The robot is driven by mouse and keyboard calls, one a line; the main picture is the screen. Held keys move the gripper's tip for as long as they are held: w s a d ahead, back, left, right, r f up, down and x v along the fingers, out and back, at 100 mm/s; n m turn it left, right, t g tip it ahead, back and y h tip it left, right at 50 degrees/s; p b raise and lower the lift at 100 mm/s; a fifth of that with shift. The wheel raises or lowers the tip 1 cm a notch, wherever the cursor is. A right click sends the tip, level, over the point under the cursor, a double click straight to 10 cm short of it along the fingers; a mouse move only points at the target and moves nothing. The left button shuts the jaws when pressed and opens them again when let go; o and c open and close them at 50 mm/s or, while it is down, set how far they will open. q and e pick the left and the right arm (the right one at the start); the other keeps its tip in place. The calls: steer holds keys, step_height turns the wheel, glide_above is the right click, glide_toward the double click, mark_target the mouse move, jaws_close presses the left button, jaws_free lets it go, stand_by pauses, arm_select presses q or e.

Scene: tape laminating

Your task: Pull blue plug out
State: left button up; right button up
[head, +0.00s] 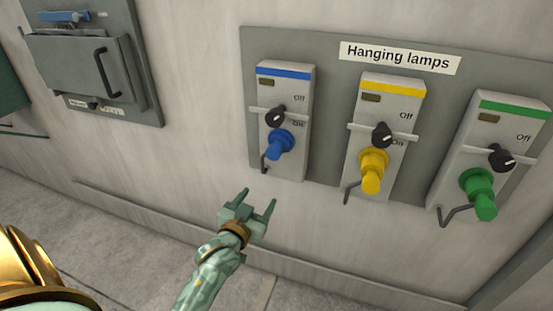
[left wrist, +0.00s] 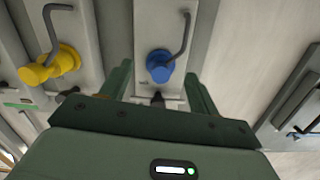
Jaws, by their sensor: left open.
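The blue plug (head: 281,142) sits in the socket of the blue-striped switch box (head: 285,85), under a black knob (head: 276,116). My left gripper (head: 257,202) is open and empty, below and a little left of the blue plug, apart from it. In the left wrist view the blue plug (left wrist: 160,66) shows between the two open fingers of the left gripper (left wrist: 162,85), beyond their tips or level with them; the depth is hard to tell. A grey bent hook (left wrist: 180,35) shows beside the plug. My right gripper is not in view.
A yellow plug (head: 373,170) and a green plug (head: 480,193) sit in neighbouring boxes to the right, on a grey panel labelled "Hanging lamps" (head: 400,57). A grey box with a handle (head: 90,65) is mounted at upper left. The wall below the panel is clear.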

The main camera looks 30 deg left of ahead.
arm_select(q)
steer(key=t, duration=0.1)
glide_toward(272, 155)
steer(key=b+x, duration=0.4)
steer(key=x, duration=0.7)
steer(key=shift+w, duration=0.35)
steer(key=shift+w+a+r, duration=0.1)
steer(key=shift+w+a, duration=0.05)
steer(key=shift+w, duration=0.4)
